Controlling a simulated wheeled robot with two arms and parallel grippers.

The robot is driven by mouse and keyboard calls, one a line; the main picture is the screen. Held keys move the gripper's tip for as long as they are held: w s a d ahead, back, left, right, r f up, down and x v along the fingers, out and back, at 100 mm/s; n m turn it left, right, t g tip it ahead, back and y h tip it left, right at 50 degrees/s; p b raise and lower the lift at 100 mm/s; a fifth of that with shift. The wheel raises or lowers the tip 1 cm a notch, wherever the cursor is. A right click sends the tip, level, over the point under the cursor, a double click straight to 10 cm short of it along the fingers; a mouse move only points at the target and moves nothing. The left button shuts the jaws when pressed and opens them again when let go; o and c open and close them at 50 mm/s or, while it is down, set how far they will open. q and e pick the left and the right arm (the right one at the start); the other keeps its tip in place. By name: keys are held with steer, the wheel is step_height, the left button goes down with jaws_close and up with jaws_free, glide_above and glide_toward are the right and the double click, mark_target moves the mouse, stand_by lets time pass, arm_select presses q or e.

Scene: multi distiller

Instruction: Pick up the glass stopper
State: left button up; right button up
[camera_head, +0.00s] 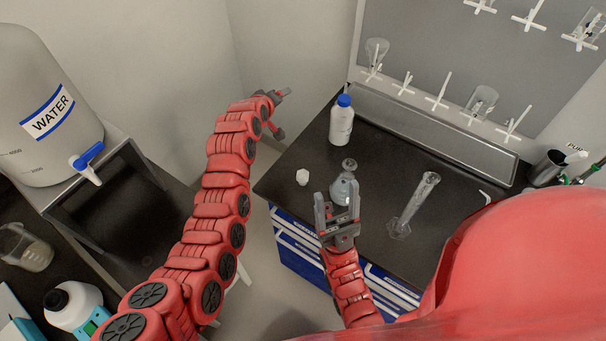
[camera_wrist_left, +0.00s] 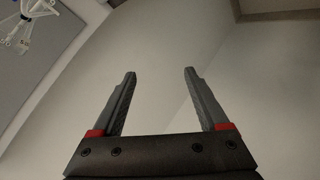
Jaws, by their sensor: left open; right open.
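A glass flask (camera_head: 345,187) stands on the black bench top in the head view. A round clear glass piece (camera_head: 349,164) shows at its top; I cannot tell whether this is the glass stopper or the flask's mouth. A small whitish piece (camera_head: 302,177) lies on the bench to its left and could also be the stopper. My right gripper (camera_head: 337,191) is open in front of the flask and hides part of it; I cannot tell whether they touch. My left gripper (camera_head: 283,112) is open and empty near the bench's back left, also in the left wrist view (camera_wrist_left: 160,72).
A white bottle with a blue cap (camera_head: 341,121) stands behind the flask. A tall glass cylinder (camera_head: 415,205) stands to the right. A pegboard (camera_head: 470,60) with glassware is at the back. A water tank (camera_head: 45,115) is at the left.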

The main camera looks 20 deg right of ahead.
arm_select(q)
steer(key=s+d+r+m+g+y, duration=0.1)
steer(key=s+d+r+g, duration=0.1)
steer(key=s+d+g, duration=0.45)
steer(key=s+a+r+m+g+y+p, duration=0.1)
steer(key=s+a+r+g+y, duration=0.15)
steer(key=s, duration=0.45)
steer(key=s+a+r+g+y, duration=0.1)
steer(key=s+a+r+y, duration=0.15)
steer(key=s, duration=0.35)
glide_above(303, 175)
step_height(303, 175, down, 6)
steer(key=f, duration=0.2)
steer(key=f+b, duration=0.1)
steer(key=f, duration=0.1)
steer(key=shift+w+a+f+b, duration=0.2)
steer(key=shift+b, duration=0.1)
steer(key=shift+a+f+p, duration=0.1)
steer(key=shift+f+p, duration=0.25)
steer(key=shift+p, duration=0.05)
steer(key=shift+f, duration=0.75)
steer(key=shift+f+p, duration=0.15)
steer(key=shift+p, duration=0.3)
steer(key=f, duration=0.1)
steer(key=f+p, duration=0.2)
steer(key=f, duration=0.1)
steer(key=shift+s+d, duration=0.25)
steer(key=shift+d, duration=0.1)
steer(key=shift+f, duration=0.5)
